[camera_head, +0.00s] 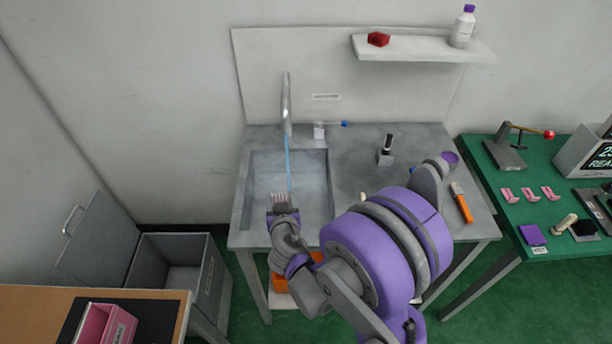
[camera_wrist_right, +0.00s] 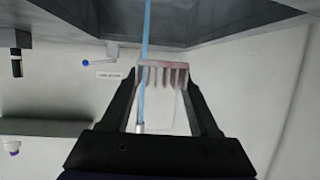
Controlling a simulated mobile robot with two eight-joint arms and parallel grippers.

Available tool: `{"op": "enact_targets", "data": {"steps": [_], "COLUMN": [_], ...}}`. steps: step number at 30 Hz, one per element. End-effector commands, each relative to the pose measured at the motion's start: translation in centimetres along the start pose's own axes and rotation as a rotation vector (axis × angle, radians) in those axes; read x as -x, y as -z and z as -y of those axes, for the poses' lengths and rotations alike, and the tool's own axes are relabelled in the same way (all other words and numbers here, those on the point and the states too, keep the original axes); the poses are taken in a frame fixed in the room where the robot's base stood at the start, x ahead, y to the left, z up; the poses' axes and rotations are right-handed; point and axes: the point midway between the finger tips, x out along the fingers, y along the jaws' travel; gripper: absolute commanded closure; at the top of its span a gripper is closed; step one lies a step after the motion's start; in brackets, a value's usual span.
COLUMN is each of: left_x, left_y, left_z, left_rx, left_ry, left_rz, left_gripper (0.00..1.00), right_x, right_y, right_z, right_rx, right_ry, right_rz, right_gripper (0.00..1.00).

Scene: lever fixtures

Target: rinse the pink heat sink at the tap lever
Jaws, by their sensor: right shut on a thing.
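My right gripper (camera_head: 282,203) is shut on the pale pink heat sink (camera_head: 280,197), holding it over the sink basin. In the right wrist view the heat sink (camera_wrist_right: 163,70) sits between the fingertips (camera_wrist_right: 162,75), its fins showing. The tap spout (camera_head: 287,105) stands at the back of the basin. A blue water stream (camera_head: 288,160) runs down from it and crosses one end of the heat sink in the wrist view (camera_wrist_right: 147,30); exact contact is hard to tell. The tap lever (camera_head: 344,124), blue-tipped, is right of the spout. My left gripper is out of view.
The steel sink basin (camera_head: 258,165) has open room around the heat sink. A shelf (camera_head: 420,48) hangs above. A green table (camera_head: 490,165) holds three pink pieces (camera_head: 529,194).

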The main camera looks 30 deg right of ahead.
Motion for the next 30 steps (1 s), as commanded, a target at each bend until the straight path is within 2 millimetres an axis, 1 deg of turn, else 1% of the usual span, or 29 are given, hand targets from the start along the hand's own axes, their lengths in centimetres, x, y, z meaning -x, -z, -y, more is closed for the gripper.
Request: {"op": "enact_targets", "data": {"steps": [1, 3, 6, 9, 13, 17, 23, 30], "left_x": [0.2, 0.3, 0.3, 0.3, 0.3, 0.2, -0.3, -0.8], "left_y": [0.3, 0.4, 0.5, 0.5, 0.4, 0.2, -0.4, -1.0], "left_z": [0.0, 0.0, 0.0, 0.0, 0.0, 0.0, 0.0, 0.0], "left_rx": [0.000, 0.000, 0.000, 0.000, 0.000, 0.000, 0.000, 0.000], "left_ry": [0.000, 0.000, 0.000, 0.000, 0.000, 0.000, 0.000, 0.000], "left_rz": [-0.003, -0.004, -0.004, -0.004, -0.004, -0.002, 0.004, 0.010], "left_gripper": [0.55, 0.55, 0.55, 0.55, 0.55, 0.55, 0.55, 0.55], "right_x": [0.8, 1.5, 2.5, 3.2, 3.7, 3.3, 1.7, -0.7], "right_y": [1.7, 3.5, 5.6, 7.0, 7.9, 8.1, 8.3, 8.7], "right_z": [-1.6, -3.6, -5.7, -6.9, -7.6, -7.7, -7.3, -6.8], "right_rx": [-0.028, -0.068, -0.108, -0.131, -0.146, -0.148, -0.147, -0.147], "right_ry": [-0.076, -0.171, -0.268, -0.328, -0.362, -0.369, -0.368, -0.367], "right_rz": [-0.001, -0.002, -0.001, -0.001, 0.000, 0.000, 0.001, 0.001], "right_gripper": [0.94, 0.94, 0.94, 0.94, 0.94, 0.94, 0.94, 0.94]}}
